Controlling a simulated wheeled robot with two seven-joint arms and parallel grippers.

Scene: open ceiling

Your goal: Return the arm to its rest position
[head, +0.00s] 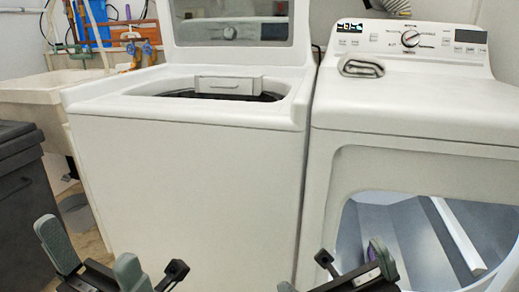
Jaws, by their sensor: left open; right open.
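My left gripper (86,246) is open and empty at the bottom left of the head view, in front of the washer. My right gripper (332,268) is open at the bottom, in front of the dryer's opening, with its left finger partly cut off by the picture's edge. A small purple patch shows at its right finger; I cannot tell what it is. Only the ends of both arms show.
A top-load washer (190,170) stands with its lid up. A dark bin (25,215) and a utility sink (35,95) stand at left.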

